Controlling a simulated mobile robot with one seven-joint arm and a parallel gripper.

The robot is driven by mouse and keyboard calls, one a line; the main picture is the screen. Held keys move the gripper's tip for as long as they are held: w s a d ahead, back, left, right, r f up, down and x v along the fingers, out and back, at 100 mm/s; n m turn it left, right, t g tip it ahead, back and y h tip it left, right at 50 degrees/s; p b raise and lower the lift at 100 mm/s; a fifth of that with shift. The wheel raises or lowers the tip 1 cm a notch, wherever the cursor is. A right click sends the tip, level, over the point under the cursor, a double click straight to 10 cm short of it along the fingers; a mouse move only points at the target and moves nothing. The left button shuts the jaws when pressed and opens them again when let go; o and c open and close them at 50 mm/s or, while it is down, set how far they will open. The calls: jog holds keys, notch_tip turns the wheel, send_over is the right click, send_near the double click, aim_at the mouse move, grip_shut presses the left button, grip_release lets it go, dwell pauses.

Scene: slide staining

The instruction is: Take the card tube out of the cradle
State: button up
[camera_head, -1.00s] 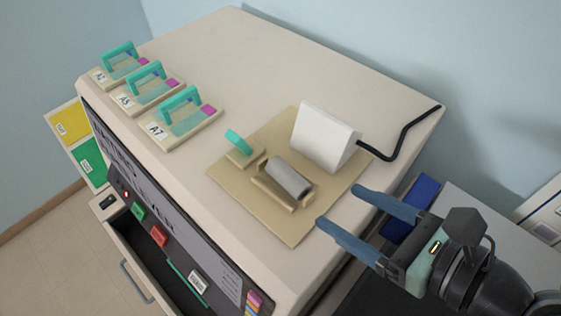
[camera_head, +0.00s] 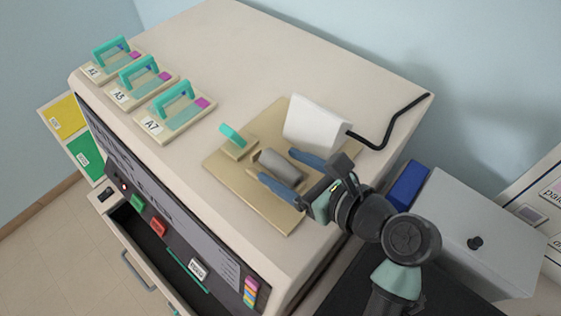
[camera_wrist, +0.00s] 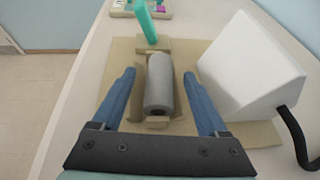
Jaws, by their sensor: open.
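The card tube (camera_head: 281,166) is a grey cylinder lying in a tan cradle (camera_head: 257,168) on a tan board. It also shows in the wrist view (camera_wrist: 159,84), running away from the camera, with a cradle end (camera_wrist: 157,123) below its near end. My gripper (camera_head: 277,169) is open and empty. Its two blue fingers lie on either side of the tube, with a gap on each side in the wrist view (camera_wrist: 163,85). Whether the fingers are down at the tube's height is hard to tell.
A white wedge-shaped block (camera_head: 314,124) with a black cable stands right of the cradle. A small block with a teal handle (camera_head: 233,136) is beyond the tube. Several slide holders with teal handles, including A7 (camera_head: 174,112), line the left edge. The machine's back top is clear.

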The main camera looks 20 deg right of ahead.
jog(key=shift+c, duration=0.3)
grip_shut()
